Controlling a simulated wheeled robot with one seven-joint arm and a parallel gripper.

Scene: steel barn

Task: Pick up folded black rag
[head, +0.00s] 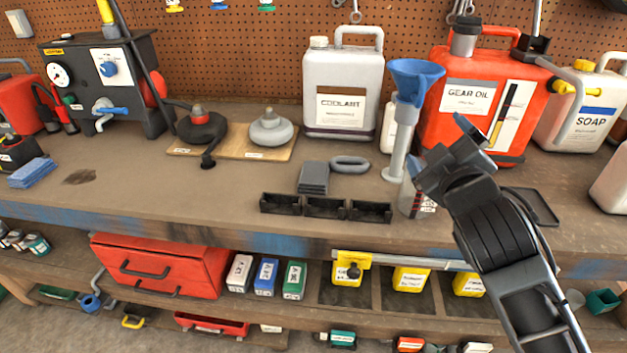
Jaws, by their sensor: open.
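A dark grey-black folded stack of cloth (314,177), which looks like the folded black rag, lies on the workbench near the middle. It sits just behind a row of small black bins and left of a grey oval ring (350,162). My gripper (442,148) is open, above the bench to the right of the rag and clear of it. Nothing shows between its fingers. The gripper partly covers the view of the gear oil can and a clear measuring beaker.
Black bins (326,208) line the bench's front edge. A coolant jug (342,75), a blue funnel on a stand (398,130), a gear oil can (440,120) and a beaker (408,203) stand nearby. A blue folded cloth (33,172) lies far left. Bare bench lies left of the rag.

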